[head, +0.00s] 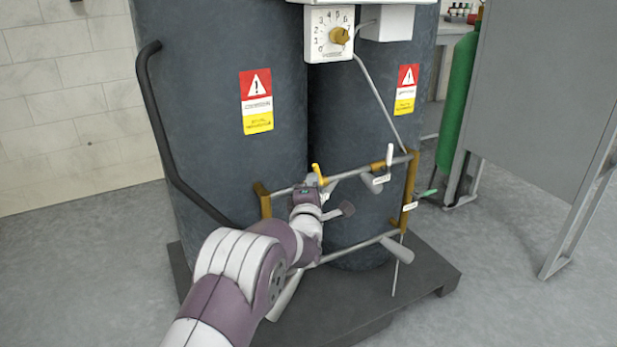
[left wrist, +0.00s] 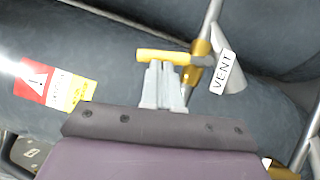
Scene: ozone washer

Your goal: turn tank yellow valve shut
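The yellow valve (head: 318,175) has a small lever handle on the pipework in front of two dark tanks. In the left wrist view the yellow handle (left wrist: 163,56) lies crosswise at the fingertips, its right end joining a grey and brass fitting. My left gripper (left wrist: 164,66) has its grey fingers close together, with the tips at the handle's near side. The handle does not appear clasped between them; whether they touch it is unclear. My right gripper is not in view.
A VENT tag (left wrist: 222,72) hangs right of the handle. A white-handled valve (head: 389,157) and a green-handled valve (head: 426,193) sit farther right. A black curved handrail (head: 165,140) is at left. A dark platform (head: 425,275) lies below; a grey panel (head: 550,80) stands at right.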

